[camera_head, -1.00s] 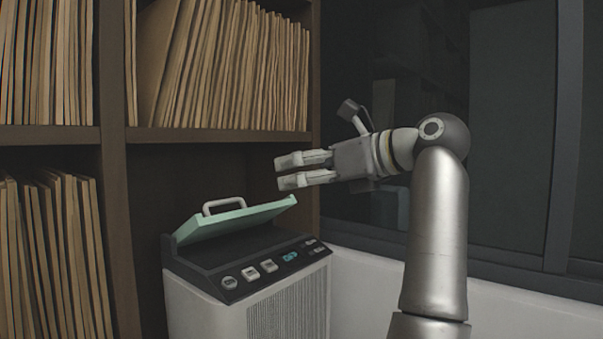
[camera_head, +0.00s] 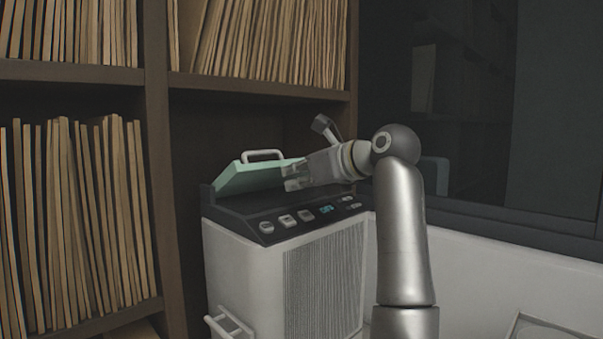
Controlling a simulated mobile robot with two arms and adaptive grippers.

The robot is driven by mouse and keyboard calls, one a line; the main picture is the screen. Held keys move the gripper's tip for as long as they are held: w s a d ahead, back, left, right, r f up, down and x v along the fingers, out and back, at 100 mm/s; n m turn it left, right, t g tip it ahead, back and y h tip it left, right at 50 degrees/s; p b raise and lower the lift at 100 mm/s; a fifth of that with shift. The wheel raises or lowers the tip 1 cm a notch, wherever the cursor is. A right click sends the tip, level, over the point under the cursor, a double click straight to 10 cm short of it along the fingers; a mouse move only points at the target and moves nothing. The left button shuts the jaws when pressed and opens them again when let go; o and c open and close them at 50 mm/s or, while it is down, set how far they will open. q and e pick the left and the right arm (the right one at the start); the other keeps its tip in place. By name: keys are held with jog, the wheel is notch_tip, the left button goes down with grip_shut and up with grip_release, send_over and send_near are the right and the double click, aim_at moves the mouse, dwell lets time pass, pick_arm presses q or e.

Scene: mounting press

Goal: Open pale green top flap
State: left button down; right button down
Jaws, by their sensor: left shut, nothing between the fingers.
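The pale green top flap (camera_head: 256,177), with a white loop handle (camera_head: 262,155), sits on top of the white mounting press (camera_head: 262,266). It is tilted partly open, with a dark gap under its raised side. My left gripper (camera_head: 288,178) is shut and empty at the flap's right side, just above the dark top. The fingers overlap the flap's right end in the picture and hide part of it; I cannot tell whether they touch it. My right gripper is not in view.
The dark control panel (camera_head: 306,217) with knobs, buttons and a small lit display runs along the press's front edge. A wooden shelf (camera_head: 160,150) full of folders stands behind and left of the press.

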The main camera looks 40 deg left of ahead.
aim_at(261, 175)
pick_arm(q)
jog(key=p+x, duration=0.1)
jog(key=x, duration=0.4)
jog(key=shift+w+a+f+p, duration=0.1)
jog(key=shift+a+f+p, duration=0.05)
jog(key=shift+a+p, duration=0.3)
jog(key=shift+a, duration=0.1)
jog(key=shift+a+r, duration=0.2)
jog(key=shift+r, duration=0.3)
jog(key=shift+a+r, duration=0.2)
jog(key=shift+r, duration=0.3)
jog(key=shift+r, duration=0.1)
